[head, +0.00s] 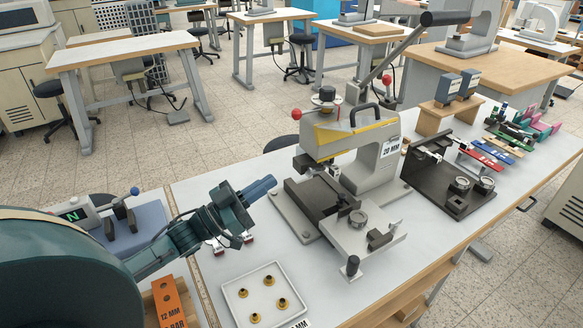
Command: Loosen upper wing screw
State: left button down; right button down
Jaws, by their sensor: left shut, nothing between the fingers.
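The stamping press (372,165) stands in the middle of the table, with a grey body, a yellow stripe and a "20 MM" label. Its head carries a black knob (327,94) on top and a red ball knob (296,114) at the left. Dark parts (306,163) sit under the head's left end. I cannot make out a wing screw for certain at this size. My left gripper (268,183) is shut and empty, its blue fingers pointing up and right, left of the press and apart from it. My right gripper is not in view.
A white tray (232,291) with several brass rings lies in front. An orange "12 MM" bar (168,302) is at the lower left. A black fixture (447,180) stands right of the press. A long lever with a black grip (445,18) rises behind the press.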

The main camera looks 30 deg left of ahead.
aim_at(312, 171)
pick_arm(q)
jog(key=r+p+x, duration=0.1)
jog(key=p+x, duration=0.1)
jog(key=x, duration=0.7)
jog(key=f, duration=0.4)
jog(key=shift+w+d+f, duration=0.2)
jog(key=shift+d+f, duration=0.05)
jog(key=shift+d, duration=0.05)
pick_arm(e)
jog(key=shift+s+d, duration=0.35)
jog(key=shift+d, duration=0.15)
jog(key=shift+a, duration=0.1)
pick_arm(q)
jog(key=shift+a+f, duration=0.1)
jog(key=shift+a, duration=0.05)
